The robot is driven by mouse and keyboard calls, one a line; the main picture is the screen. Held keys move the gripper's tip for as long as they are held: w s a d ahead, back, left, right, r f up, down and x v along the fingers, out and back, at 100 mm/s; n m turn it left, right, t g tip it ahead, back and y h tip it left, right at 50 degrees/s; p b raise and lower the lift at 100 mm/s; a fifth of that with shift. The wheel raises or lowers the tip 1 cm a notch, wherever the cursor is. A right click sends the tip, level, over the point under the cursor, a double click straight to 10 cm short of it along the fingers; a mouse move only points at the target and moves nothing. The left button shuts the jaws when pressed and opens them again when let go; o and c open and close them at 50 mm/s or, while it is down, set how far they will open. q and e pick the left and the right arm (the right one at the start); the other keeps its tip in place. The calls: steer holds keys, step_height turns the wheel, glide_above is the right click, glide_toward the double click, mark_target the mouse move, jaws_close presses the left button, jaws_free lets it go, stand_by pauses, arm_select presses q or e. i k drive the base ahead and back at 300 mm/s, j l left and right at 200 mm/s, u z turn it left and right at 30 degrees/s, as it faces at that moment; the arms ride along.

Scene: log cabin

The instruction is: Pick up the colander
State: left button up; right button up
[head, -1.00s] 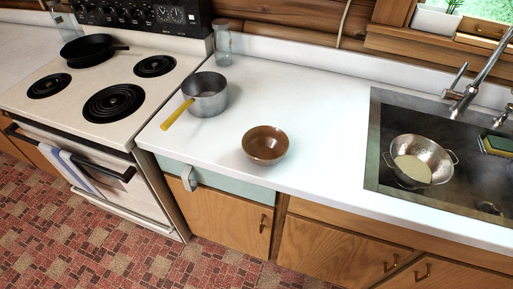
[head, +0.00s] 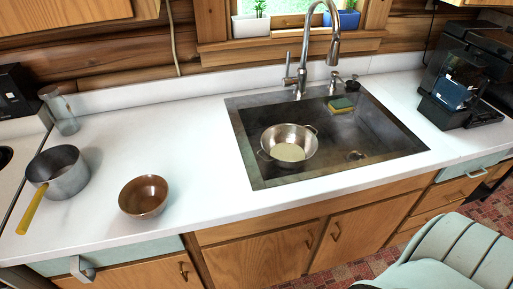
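The colander (head: 300,133) is a metal bowl with two loop handles. It sits in the left part of the dark sink (head: 256,180), toward the front, in the head view. Something pale shows at its bottom; I cannot tell whether it is contents or its own base. Neither of my grippers is in view.
A brown bowl (head: 143,196) and a saucepan (head: 62,174) with a yellow handle stand on the counter to the left. The faucet (head: 331,45) rises behind the sink. A sponge (head: 341,104) lies at the sink's back. A coffee machine (head: 462,85) and chair (head: 450,255) are at right.

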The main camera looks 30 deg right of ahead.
mark_target(286, 156)
steer(key=z, duration=1.3)
